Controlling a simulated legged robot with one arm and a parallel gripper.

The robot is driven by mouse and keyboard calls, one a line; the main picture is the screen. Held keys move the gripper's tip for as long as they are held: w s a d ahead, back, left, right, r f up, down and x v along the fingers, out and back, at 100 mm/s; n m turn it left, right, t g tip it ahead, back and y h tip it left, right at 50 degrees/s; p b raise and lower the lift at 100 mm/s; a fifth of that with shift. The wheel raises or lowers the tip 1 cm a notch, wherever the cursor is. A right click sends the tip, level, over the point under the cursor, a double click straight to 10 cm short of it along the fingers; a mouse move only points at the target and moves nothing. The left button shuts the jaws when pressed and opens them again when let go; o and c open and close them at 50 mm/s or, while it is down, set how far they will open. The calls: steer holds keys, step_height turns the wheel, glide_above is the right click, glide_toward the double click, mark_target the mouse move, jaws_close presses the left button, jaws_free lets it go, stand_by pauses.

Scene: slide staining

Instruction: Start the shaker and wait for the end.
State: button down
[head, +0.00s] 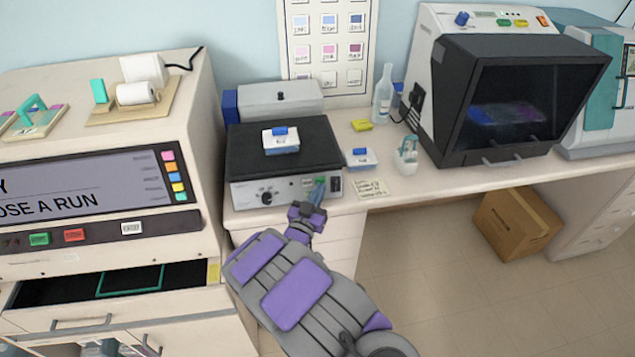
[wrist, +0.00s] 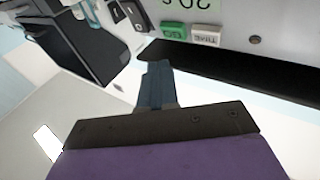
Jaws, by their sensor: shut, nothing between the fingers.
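The shaker (head: 240,195) stands on the bench with a black platform on top. A small white box with a blue lid (head: 281,142) sits on the platform. Its front panel has a dark knob at the left and small controls at the right. In the wrist view, upside down, a green GO button (wrist: 172,29) is beside a white TIME button (wrist: 206,34), with part of a pale green display (wrist: 190,5) showing what looks like 20 S. My gripper (head: 317,188) is shut and empty. In the wrist view its fingertips (wrist: 158,66) appear close to GO, with a visible gap; contact is not visible.
A second white box with a blue lid (head: 360,158), a note card (head: 372,189) and a small white holder (head: 406,155) are right of the shaker. A stainer with an open drawer (head: 45,319) stands left. A dark-windowed machine (head: 455,75) stands right.

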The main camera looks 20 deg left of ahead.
steer(key=shift+w+d+f, duration=0.1)
steer(key=shift+w+f, duration=0.05)
steer(key=shift+w, duration=0.4)
steer(key=shift+w+d+f, duration=0.1)
steer(key=shift+w, duration=0.45)
steer(key=shift+a+f, duration=0.2)
steer(key=shift+a, duration=0.45)
steer(key=shift+d+r, duration=0.15)
steer(key=shift+d, duration=0.35)
steer(key=shift+a, duration=0.1)
steer(key=shift+a, duration=0.3)
steer(key=shift+d, duration=0.3)
